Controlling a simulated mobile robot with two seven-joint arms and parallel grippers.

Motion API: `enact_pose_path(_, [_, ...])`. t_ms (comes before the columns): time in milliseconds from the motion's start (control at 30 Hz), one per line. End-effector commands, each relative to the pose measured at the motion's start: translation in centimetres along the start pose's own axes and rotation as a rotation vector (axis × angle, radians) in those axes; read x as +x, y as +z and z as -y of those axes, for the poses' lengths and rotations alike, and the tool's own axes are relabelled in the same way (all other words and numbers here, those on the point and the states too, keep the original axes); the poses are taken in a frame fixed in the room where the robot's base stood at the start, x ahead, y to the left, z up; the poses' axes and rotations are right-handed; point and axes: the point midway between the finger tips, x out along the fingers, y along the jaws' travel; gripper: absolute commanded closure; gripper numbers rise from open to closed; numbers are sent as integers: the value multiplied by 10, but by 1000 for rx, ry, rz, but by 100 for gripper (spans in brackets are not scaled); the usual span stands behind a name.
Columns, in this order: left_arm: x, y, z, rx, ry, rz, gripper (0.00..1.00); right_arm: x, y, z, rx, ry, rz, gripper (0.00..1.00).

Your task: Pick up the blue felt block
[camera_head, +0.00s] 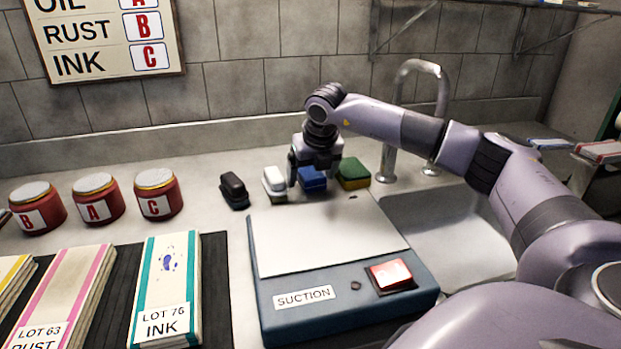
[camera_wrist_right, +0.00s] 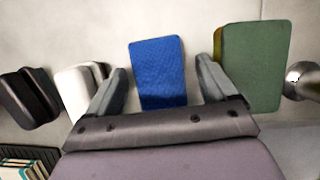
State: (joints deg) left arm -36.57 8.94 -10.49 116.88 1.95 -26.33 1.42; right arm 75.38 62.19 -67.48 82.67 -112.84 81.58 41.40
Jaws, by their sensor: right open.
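The blue felt block (camera_head: 313,180) stands on the counter behind the suction plate, between a white block and a green sponge. My right gripper (camera_head: 314,178) is above it, jaws pointing down, and partly hides it in the head view. In the right wrist view the blue block (camera_wrist_right: 158,72) lies between the two open fingers of my right gripper (camera_wrist_right: 163,90), with a gap on both sides. I cannot tell how far the fingertips are above the counter. My left gripper is not in view.
The white block (camera_head: 274,183) and green sponge (camera_head: 353,173) stand close on either side. A black block (camera_head: 234,190) is farther left. The suction plate (camera_head: 335,310) is in front. A sink (camera_head: 450,235) and tap (camera_head: 441,90) are right; red jars (camera_head: 98,198) are left.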

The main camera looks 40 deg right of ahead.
Motion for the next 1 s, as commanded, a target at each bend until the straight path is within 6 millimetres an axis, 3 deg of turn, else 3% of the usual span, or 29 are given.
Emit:
enact_pose_path(100, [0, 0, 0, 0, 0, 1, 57, 0, 0, 0, 0, 0, 0, 18])
enact_pose_path(267, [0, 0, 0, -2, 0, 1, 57, 0, 0, 0, 0, 0, 0, 70])
enact_pose_path(733, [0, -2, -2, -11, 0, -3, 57, -10, 5, -1, 1, 3, 3, 71])
enact_pose_path(867, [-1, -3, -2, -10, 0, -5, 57, -27, 12, -1, 1, 3, 4, 71])
enact_pose_path(1000, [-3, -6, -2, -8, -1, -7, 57, -58, 25, -1, 2, 4, 5, 71])
